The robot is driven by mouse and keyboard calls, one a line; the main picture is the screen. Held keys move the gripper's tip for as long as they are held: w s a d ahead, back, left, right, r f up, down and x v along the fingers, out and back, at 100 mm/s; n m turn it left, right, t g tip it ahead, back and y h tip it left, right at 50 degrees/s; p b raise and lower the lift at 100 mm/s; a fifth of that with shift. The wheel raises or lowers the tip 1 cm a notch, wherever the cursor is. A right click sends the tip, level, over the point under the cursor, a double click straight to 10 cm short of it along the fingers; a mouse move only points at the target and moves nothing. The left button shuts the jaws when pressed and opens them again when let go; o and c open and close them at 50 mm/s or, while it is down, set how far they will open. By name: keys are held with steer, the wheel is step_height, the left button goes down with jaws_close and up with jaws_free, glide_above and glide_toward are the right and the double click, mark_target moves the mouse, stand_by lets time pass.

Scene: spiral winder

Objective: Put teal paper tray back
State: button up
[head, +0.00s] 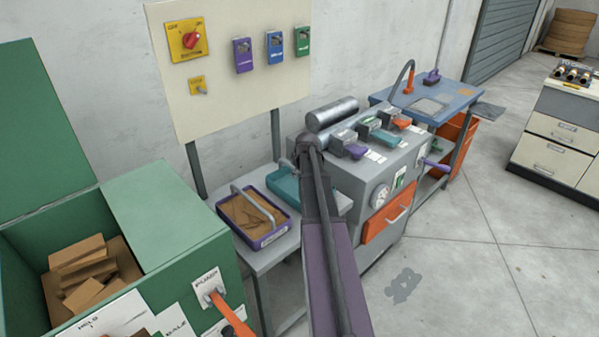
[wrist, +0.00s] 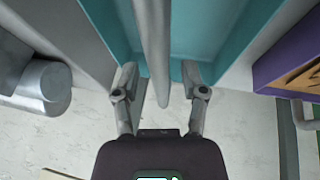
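The teal paper tray (head: 284,186) sits on a grey side table, between the purple tray and the grey machine; my arm hides part of it in the head view. In the wrist view the teal tray (wrist: 228,35) fills the top middle, and its grey bar handle (wrist: 152,40) runs down between my fingers. My gripper (wrist: 161,74) is open, with one finger on each side of the handle and gaps visible. No brown paper shows in the visible part of the teal tray. In the head view the fingers are mostly hidden by my arm.
The purple tray (head: 257,240) with brown paper and a bar handle stands close by on the left. The grey machine (head: 372,200) with its roller (head: 332,113) stands on the right. A green bin (head: 165,215) with an orange pump lever is at front left.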

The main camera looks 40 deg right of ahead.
steer(key=shift+r, duration=0.2)
steer(key=p+v, duration=1.1)
steer(key=shift+s+r, duration=0.2)
steer(key=shift+r, duration=0.15)
steer(key=shift+a, duration=0.1)
stand_by(1.9)
